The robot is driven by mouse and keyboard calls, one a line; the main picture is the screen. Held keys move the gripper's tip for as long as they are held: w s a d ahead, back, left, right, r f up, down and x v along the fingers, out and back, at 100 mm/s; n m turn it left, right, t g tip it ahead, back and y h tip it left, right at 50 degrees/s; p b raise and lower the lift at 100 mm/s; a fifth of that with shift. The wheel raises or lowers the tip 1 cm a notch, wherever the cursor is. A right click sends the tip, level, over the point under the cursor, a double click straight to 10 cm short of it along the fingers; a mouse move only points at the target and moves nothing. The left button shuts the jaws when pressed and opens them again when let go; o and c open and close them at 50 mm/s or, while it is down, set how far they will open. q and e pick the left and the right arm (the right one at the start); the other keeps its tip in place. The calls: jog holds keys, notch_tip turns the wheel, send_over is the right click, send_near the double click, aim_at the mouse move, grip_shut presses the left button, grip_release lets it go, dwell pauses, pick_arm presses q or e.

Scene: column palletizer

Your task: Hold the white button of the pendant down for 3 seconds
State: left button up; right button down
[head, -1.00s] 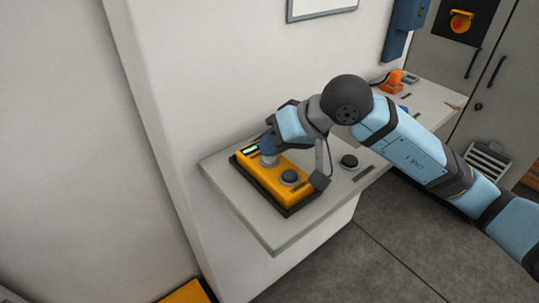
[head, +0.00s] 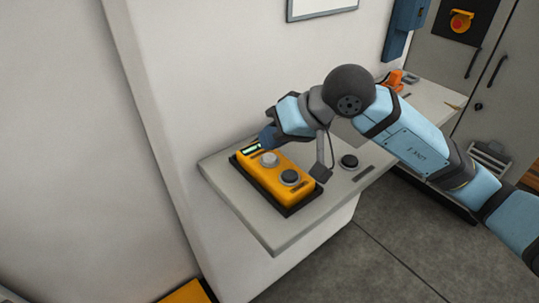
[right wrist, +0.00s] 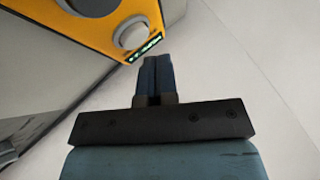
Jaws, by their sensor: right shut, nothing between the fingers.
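The yellow pendant (head: 274,179) lies in a black base on a light grey shelf. Its white button (head: 270,159) is in plain view between a small green-lit display (head: 250,149) and a dark grey button (head: 290,177). My right gripper (head: 267,138) is shut and empty, just above and behind the display end of the pendant, apart from the white button. In the right wrist view the shut fingers (right wrist: 155,75) point past the lit display (right wrist: 146,48), with the white button (right wrist: 131,32) beyond it. My left gripper is not in view.
An orange object (head: 394,79) sits farther back. A wall stands close behind the pendant. Grey cabinets with a red-and-yellow switch (head: 460,22) are at upper right.

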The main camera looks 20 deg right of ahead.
aim_at(271, 155)
jog(key=shift+r+p, duration=0.5)
jog(key=shift+r, duration=2.05)
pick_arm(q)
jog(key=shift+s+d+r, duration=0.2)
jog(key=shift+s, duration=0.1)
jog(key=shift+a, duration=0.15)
